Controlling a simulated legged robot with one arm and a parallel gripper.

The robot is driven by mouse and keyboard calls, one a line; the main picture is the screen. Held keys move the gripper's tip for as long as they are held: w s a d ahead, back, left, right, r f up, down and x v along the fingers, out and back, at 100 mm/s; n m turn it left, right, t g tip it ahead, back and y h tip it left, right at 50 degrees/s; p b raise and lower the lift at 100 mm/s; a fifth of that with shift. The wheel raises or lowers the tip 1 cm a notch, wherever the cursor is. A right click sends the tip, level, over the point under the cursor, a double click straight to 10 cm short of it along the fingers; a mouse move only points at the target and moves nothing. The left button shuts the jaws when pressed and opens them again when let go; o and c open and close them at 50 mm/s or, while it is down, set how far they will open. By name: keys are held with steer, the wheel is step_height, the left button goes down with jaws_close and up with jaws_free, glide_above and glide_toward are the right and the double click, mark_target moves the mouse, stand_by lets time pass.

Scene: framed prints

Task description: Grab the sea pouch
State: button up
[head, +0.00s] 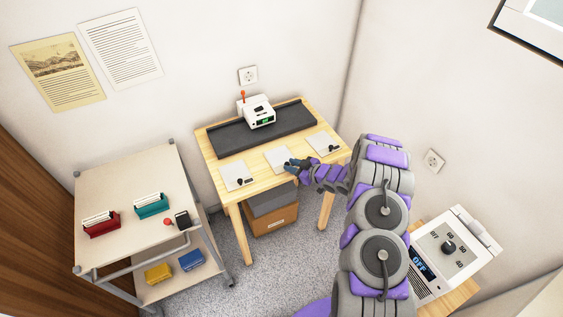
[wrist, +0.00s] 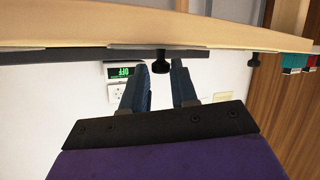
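No item in view carries a readable sea label, so I cannot tell which one is the sea pouch. On the cart's top, a red holder (head: 101,228) and a teal holder (head: 152,211) stand with white cards in them. On its lower shelf lie a yellow pouch-like item (head: 158,273) and a blue one (head: 192,260). My gripper (head: 292,165) is at the front of the wooden table, well right of the cart. In the wrist view its two dark fingers (wrist: 167,88) are apart with nothing held between them.
The wooden table (head: 224,167) bears pale plates with black knobs and a white device (head: 257,113) on a dark strip. A cardboard box (head: 273,220) stands under it. The cart (head: 122,180) has a handrail in front. A white dial unit (head: 448,252) reads OFF at right.

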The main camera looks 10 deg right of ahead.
steer(key=shift+x, duration=0.8)
steer(key=shift+c, duration=0.2)
jaws_close()
steer(key=shift+s, duration=0.1)
steer(key=shift+r, duration=0.15)
